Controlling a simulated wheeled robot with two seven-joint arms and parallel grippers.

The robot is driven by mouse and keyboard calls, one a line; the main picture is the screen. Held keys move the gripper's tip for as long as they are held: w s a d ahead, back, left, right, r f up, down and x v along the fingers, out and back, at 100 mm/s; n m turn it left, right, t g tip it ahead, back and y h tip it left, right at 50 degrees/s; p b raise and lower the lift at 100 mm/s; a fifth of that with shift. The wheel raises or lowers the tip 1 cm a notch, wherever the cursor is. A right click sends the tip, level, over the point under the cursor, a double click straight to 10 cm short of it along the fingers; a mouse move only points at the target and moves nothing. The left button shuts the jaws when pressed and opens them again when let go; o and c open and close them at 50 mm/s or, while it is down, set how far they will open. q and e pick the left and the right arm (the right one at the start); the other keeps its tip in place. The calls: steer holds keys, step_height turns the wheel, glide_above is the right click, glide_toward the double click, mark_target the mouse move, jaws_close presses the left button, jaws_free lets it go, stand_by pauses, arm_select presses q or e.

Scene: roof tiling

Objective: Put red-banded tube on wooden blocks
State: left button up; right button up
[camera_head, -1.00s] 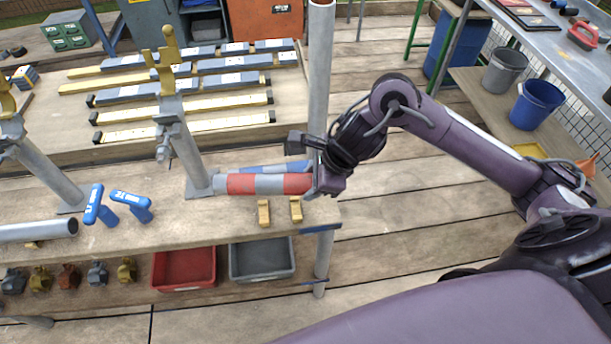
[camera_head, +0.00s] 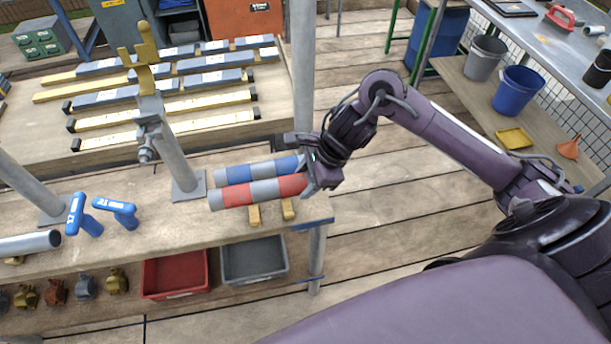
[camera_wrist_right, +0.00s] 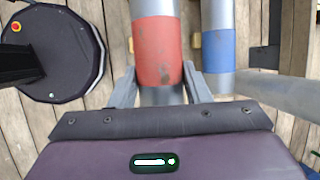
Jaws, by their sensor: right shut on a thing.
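The red-banded tube (camera_head: 262,190), grey with red bands, lies roughly level above the workbench. My right gripper (camera_head: 310,180) is shut on its right end, and the wrist view shows its fingers (camera_wrist_right: 160,88) either side of the tube near a red band (camera_wrist_right: 157,50). Two small wooden blocks (camera_head: 254,215) (camera_head: 288,208) show at the tube's near side, their far parts hidden under it. I cannot tell if the tube touches them. My left gripper is not in view.
A blue-banded tube (camera_head: 236,173) lies just behind, close alongside. An upright post on a base plate (camera_head: 188,186) stands to the left. Blue-handled tools (camera_head: 115,207) lie further left. A scaffold pole (camera_head: 303,80) rises behind the gripper. Red (camera_head: 175,274) and grey (camera_head: 254,258) trays sit below.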

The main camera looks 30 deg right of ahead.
steer(key=shift+w+f+b, duration=0.1)
steer(key=shift+f+b, duration=0.7)
steer(key=shift+f, duration=0.5)
steer(key=shift+f+b, duration=1.6)
steer(key=shift+b, duration=0.4)
steer(key=shift+f, duration=0.1)
steer(key=o, duration=1.3)
steer(key=shift+o, duration=0.2)
steer(key=v, duration=0.7)
steer(key=shift+d+r, duration=0.1)
steer(key=shift+r, duration=0.3)
steer(key=shift+s+d, duration=0.1)
steer(key=shift+s, duration=0.1)
